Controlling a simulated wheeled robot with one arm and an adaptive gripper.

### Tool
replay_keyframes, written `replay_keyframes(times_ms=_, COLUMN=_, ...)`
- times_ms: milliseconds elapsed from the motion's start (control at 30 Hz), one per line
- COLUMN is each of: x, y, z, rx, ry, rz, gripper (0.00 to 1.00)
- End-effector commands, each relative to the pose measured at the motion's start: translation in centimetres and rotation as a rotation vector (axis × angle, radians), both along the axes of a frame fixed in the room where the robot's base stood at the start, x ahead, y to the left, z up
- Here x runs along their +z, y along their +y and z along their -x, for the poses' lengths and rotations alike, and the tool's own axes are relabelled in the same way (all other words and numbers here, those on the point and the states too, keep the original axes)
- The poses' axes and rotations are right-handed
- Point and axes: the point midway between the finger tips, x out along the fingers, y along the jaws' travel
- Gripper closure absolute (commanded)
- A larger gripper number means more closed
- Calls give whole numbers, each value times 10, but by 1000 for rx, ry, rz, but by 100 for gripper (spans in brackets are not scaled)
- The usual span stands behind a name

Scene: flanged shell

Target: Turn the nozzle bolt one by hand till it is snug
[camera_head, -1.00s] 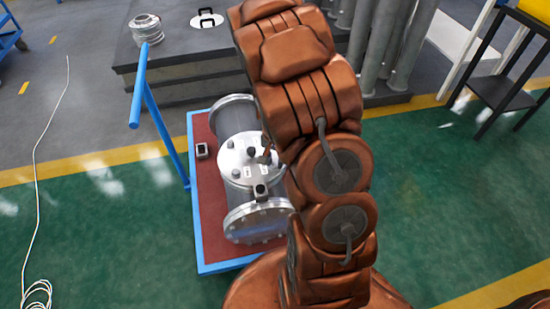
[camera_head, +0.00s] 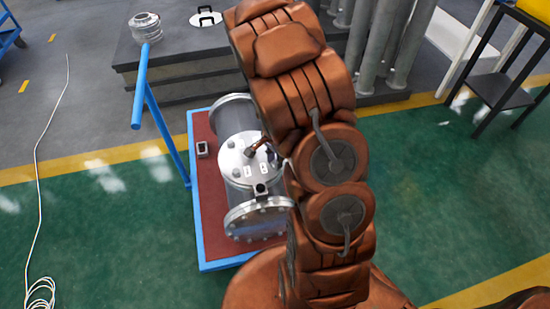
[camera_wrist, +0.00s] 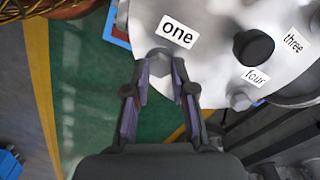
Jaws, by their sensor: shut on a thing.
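In the wrist view, my gripper (camera_wrist: 162,80) has its two fingers close around the grey head of bolt one (camera_wrist: 160,54), beside the white label "one" (camera_wrist: 178,32). The fingers are shut on that head, and they hide its sides. The bolt sits near the edge of the pale metal nozzle flange (camera_wrist: 214,50). A dark round boss (camera_wrist: 253,47) stands on the flange to the right. Labels "four" and "three" lie beyond it. In the head view the grey shell (camera_head: 235,118) lies on a cart, and my arm hides part of it.
The red-topped cart (camera_head: 205,225) has a blue frame and a tall blue handle (camera_head: 150,95) at its left. A dark bench (camera_head: 185,65) stands behind, with grey pipes (camera_head: 385,45) to its right. A white cable (camera_head: 38,170) lies on the floor at left.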

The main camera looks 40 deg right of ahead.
Motion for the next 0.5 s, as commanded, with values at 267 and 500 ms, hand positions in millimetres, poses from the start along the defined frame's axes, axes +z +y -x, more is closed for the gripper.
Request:
replay_keyframes(times_ms=267, x=2, y=-1, z=-1, rx=-1, ry=-3, rz=3, gripper=100)
replay_keyframes(times_ms=500, x=1, y=-1, z=-1, rx=0, ry=-2, rz=2, gripper=57)
